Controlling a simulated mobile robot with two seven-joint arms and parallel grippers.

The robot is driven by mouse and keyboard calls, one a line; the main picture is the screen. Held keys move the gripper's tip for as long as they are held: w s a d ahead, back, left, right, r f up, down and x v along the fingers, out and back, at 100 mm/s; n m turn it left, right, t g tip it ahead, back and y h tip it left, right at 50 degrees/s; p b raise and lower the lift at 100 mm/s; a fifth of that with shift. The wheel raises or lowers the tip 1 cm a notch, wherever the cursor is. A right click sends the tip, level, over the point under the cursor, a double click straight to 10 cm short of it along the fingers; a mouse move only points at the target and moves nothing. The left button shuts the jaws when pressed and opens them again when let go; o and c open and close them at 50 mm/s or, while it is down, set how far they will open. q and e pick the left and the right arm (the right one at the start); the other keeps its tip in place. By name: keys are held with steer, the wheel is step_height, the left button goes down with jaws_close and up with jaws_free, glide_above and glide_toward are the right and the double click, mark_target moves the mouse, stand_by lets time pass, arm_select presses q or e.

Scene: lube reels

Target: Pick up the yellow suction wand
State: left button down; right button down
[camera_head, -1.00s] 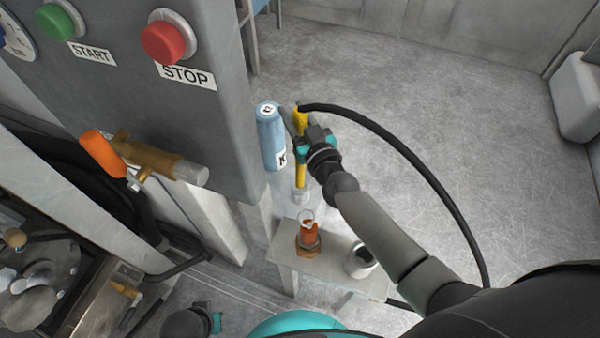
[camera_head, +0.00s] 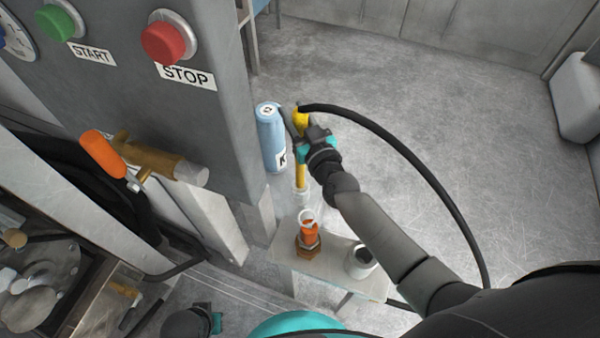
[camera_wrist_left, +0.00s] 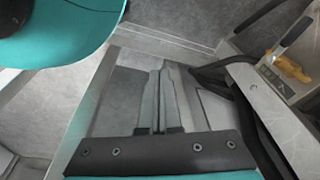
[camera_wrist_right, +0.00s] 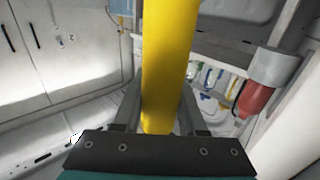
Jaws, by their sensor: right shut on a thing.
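The yellow suction wand (camera_head: 300,178) stands roughly upright beside the blue cylinder, with a black hose running from its top. My right gripper (camera_head: 302,142) is shut around the wand's upper part. In the right wrist view the yellow shaft (camera_wrist_right: 168,60) rises between the two fingers (camera_wrist_right: 158,115). The wand's lower end is pale, and I cannot tell whether it touches anything. My left gripper (camera_wrist_left: 158,95) is empty, its fingers close together, low near the machine; only part of it shows in the head view.
A blue cylinder (camera_head: 271,138) stands just left of the wand. A small grey table (camera_head: 328,268) below holds an orange-brown fitting (camera_head: 308,242) and a white cup (camera_head: 361,260). The control cabinet (camera_head: 130,100) is at the left. The black hose (camera_head: 420,165) arcs right over open floor.

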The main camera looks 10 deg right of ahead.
steer(key=shift+r, duration=0.25)
